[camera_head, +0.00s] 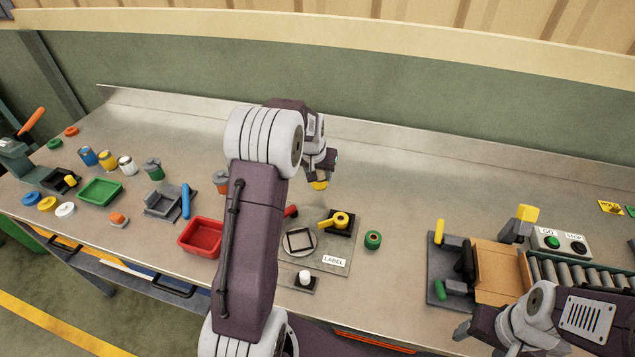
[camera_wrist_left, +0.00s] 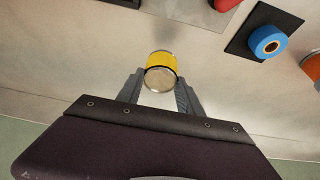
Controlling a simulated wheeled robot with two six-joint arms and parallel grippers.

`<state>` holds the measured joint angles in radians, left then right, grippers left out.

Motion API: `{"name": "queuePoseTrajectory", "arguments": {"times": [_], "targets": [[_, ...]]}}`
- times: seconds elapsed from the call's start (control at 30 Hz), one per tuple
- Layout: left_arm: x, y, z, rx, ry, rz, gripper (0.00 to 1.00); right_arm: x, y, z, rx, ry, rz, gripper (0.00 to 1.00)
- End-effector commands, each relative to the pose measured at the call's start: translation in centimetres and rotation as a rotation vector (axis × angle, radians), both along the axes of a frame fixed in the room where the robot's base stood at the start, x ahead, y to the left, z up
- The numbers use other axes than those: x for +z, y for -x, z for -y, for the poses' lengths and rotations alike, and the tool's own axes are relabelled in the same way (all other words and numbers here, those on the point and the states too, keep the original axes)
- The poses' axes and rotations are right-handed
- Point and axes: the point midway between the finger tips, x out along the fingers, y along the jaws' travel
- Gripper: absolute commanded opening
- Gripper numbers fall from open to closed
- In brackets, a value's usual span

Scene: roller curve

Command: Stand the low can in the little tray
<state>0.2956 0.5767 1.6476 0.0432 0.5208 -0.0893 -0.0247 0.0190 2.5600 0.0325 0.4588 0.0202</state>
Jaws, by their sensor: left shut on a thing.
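My left gripper (camera_head: 318,172) is shut on a low yellow can (camera_head: 320,185) and holds it above the bench, right of the upper arm. In the left wrist view the can (camera_wrist_left: 161,72) sits between the two fingertips (camera_wrist_left: 160,85), with a bare metal end facing the camera. A small green tray (camera_head: 100,192) stands at the left and a red tray (camera_head: 203,238) nearer the middle; both look empty. A small dark square frame (camera_head: 300,241) lies on a round grey plate. I cannot tell which is the little tray. My right gripper (camera_head: 475,325) is at lower right, its jaws unclear.
A yellow tape roll (camera_head: 340,219) and a green roll (camera_head: 373,239) lie near the round plate. Several cans (camera_head: 108,160) stand at left. A cardboard box (camera_head: 503,278) and rollers (camera_head: 575,275) are at right. The bench behind my gripper is clear.

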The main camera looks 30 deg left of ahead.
Motion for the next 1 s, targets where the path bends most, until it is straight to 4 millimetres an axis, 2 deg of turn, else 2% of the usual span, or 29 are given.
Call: {"name": "queuePoseTrajectory", "arguments": {"times": [0.03, 0.2, 0.43, 0.6, 1.0], "targets": [[0.4, 0.3, 1.4, -0.009, 0.000, -0.001, 0.00, -0.4, 0.0, 0.0, 0.000, 0.000, 0.000, 0.65], [2.8, 1.4, 5.4, -0.009, 0.001, -0.001, 0.00, -0.9, 0.0, 0.0, 0.000, 0.000, 0.000, 0.65], [5.5, 2.7, 9.6, -0.006, 0.001, -0.002, 0.00, -1.3, 0.0, 0.0, 0.000, 0.000, 0.000, 0.65], [6.2, 3.0, 10.6, -0.004, 0.000, -0.003, 0.00, -1.4, 0.0, 0.0, 0.000, 0.000, 0.000, 0.65], [6.3, 3.1, 10.7, -0.002, 0.001, -0.004, 0.00, -1.3, 0.0, 0.0, 0.000, 0.000, 0.000, 0.65]]}}
